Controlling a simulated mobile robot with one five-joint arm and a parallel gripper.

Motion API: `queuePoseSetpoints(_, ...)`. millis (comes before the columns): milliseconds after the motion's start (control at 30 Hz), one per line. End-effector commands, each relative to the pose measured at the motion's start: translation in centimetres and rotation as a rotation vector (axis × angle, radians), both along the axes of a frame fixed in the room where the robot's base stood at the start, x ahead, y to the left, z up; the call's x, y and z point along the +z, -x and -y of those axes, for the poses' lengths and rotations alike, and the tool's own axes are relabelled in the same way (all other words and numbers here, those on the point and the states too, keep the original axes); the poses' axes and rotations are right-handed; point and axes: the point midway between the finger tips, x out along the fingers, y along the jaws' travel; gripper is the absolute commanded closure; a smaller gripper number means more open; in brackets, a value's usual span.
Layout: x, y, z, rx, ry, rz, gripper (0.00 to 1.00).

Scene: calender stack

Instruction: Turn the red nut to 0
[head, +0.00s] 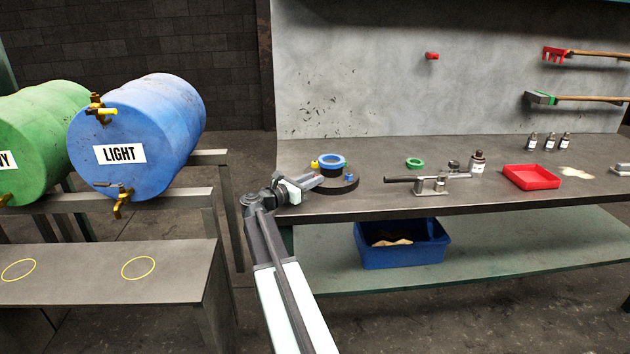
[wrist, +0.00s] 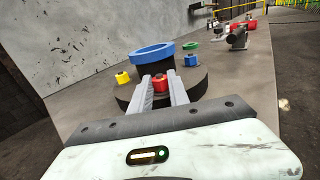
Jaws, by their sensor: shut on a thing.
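The red nut (wrist: 160,84) sits on a round black base (wrist: 199,77) on the bench, beside the blue ring (wrist: 153,53) standing at its middle. My gripper (wrist: 160,79) is shut on the red nut, one grey finger on each side. A yellow nut (wrist: 122,77) and a blue nut (wrist: 190,60) sit on the same base. In the head view my gripper (head: 318,182) reaches the near left side of the black base (head: 340,188); the red nut is hard to make out there. No 0 mark is readable.
A blue bin (head: 402,245) is on the lower shelf. Green and blue barrels (head: 150,125) lie at left.

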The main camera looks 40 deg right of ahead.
Motion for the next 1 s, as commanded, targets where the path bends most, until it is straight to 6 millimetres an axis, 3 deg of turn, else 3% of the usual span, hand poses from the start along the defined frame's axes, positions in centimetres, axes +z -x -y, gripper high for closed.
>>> queuePoseSetpoints(33, 0.09, -0.74, 0.34, -0.041, 0.003, -0.001, 1.00)
queuePoseSetpoints(600, 0.12, -1.53, 0.85, -0.555, 0.004, -0.001, 1.00)
queuePoseSetpoints(1000, 0.11, -1.45, 1.06, -0.754, 0.004, 0.000, 1.00)
